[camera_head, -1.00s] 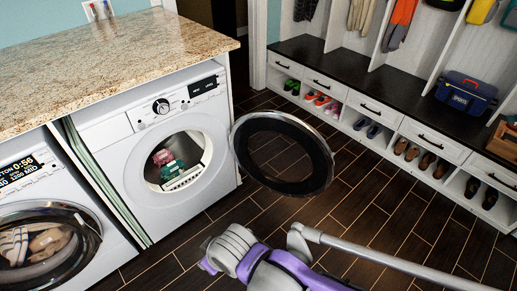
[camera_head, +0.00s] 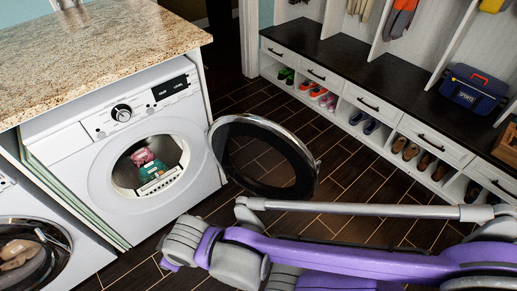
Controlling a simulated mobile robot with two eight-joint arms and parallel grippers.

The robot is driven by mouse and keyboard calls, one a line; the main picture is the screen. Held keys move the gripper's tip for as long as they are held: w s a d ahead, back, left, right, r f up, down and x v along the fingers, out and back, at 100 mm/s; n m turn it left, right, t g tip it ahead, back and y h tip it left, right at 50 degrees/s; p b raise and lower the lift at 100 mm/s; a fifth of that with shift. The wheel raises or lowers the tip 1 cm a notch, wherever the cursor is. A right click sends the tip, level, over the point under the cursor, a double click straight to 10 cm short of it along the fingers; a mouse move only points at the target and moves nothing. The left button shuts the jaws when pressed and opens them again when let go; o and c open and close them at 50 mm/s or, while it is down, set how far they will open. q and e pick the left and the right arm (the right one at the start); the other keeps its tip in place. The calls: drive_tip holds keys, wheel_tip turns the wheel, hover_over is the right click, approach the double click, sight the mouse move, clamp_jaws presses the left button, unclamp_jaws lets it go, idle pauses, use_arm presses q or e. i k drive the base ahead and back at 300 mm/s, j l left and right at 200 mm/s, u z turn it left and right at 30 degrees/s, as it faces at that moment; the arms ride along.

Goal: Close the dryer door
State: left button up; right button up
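The dryer (camera_head: 75,163) is the white front-loading machine under the granite counter, with its round drum opening uncovered. Pink and green items (camera_head: 148,162) show inside the opening. The dryer door (camera_head: 302,148), a dark glass disc with a silver rim, stands swung wide open to the right on its hinge side. My purple and grey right arm (camera_head: 350,262) reaches in from the right, below the door and apart from it in the picture. Its fingertips are not clearly seen. My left gripper is not in view.
A second washer (camera_head: 30,255) with a closed round door stands at the lower left. The granite counter (camera_head: 90,60) covers both machines. A bench with shoe cubbies (camera_head: 365,125) and a blue bag (camera_head: 468,88) runs along the right. Dark floor lies between.

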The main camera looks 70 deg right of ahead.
sight(307, 170)
drive_tip(key=k+l+u, duration=0.1)
drive_tip(key=l, duration=0.3)
drive_tip(key=k+l, duration=0.1)
drive_tip(key=l, duration=0.35)
drive_tip(key=k+l+u, duration=0.15)
drive_tip(key=l, duration=0.25)
drive_tip(key=k+l+u, duration=0.1)
drive_tip(key=l, duration=0.3)
drive_tip(key=k+l, duration=0.15)
drive_tip(key=l, duration=0.25)
drive_tip(key=k+l, duration=0.15)
drive_tip(key=l, duration=0.25)
drive_tip(key=k+l, duration=0.15)
drive_tip(key=l, duration=0.25)
drive_tip(key=k+l, duration=0.1)
drive_tip(key=l, duration=0.35)
drive_tip(key=k+l, duration=0.15)
drive_tip(key=l, duration=0.25)
drive_tip(key=k+l+u, duration=0.1)
drive_tip(key=l, duration=0.3)
drive_tip(key=k+l, duration=0.2)
drive_tip(key=l, duration=0.2)
drive_tip(key=l+z, duration=0.15)
drive_tip(key=l, duration=0.3)
drive_tip(key=k, duration=0.05)
